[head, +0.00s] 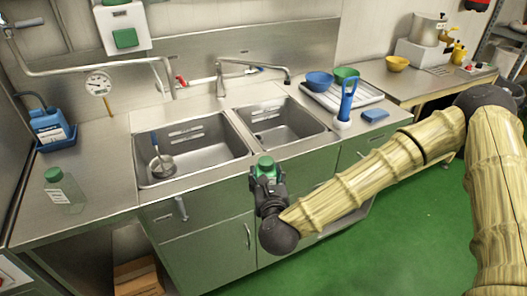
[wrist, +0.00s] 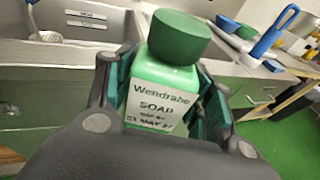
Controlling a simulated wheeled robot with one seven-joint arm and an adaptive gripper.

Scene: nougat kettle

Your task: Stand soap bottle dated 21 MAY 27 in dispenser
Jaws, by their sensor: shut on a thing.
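My gripper (head: 268,188) is shut around a green soap bottle (wrist: 160,90) with a dark green cap. It holds the bottle upright in front of the sinks; the cap also shows in the head view (head: 265,162). The label reads "Wendrabe SOAP" with a date line ending in "MAY" and a partly hidden number, so I cannot read the full date. A second, clear bottle (head: 65,192) with a green cap and white label stands on the left counter. A white wall unit (head: 117,16) with a green front part, at the upper left, looks like the dispenser.
A blue jug (head: 48,125) stands at the far left. A drain tray (head: 345,95) with bowls and a blue-handled brush (head: 348,98) are right. Taps overhang the sinks.

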